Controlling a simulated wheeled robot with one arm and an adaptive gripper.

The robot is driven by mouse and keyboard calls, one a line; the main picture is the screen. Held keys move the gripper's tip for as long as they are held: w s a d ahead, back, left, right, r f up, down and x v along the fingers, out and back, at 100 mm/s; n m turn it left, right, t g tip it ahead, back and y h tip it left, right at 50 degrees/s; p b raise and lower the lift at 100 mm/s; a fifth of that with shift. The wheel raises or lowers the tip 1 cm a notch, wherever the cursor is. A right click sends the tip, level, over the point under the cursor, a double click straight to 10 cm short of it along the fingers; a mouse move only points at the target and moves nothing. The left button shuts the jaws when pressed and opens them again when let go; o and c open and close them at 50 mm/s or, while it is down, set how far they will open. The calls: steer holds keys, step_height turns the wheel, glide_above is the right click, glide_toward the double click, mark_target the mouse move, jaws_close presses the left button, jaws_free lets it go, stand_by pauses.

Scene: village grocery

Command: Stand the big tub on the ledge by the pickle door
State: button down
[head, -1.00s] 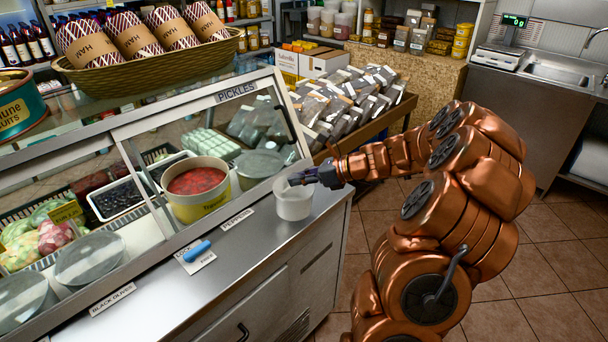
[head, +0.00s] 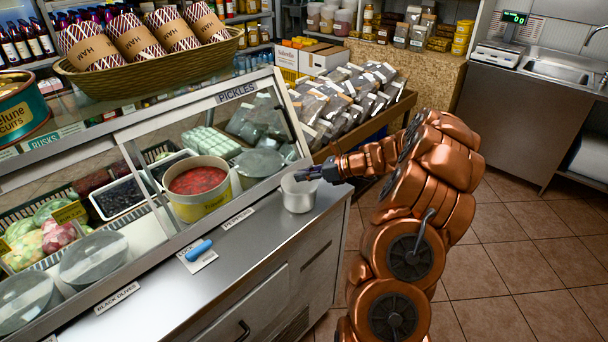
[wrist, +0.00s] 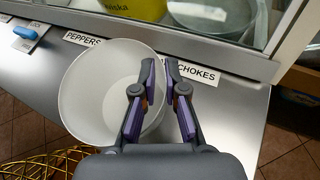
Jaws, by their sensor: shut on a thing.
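The big tub (head: 298,198) is a round, pale, open tub, upright at the right end of the steel ledge (head: 232,248), below the glass door marked PICKLES (head: 237,97). My gripper (head: 312,174) is shut on its rim. In the wrist view the tub (wrist: 85,95) looks empty, and my gripper's fingers (wrist: 160,88) straddle its right wall. The tub covers part of the PEPPERS and ARTICHOKES labels. I cannot tell whether its base touches the ledge.
Behind the glass stands a yellow tub of red food (head: 198,205). A crate of packets (head: 395,118) is beyond the counter's right end. The ledge between is clear.

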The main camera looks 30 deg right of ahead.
steer(key=shift+f, duration=0.2)
steer(key=c, duration=1.2)
jaws_free()
steer(key=shift+r, duration=0.1)
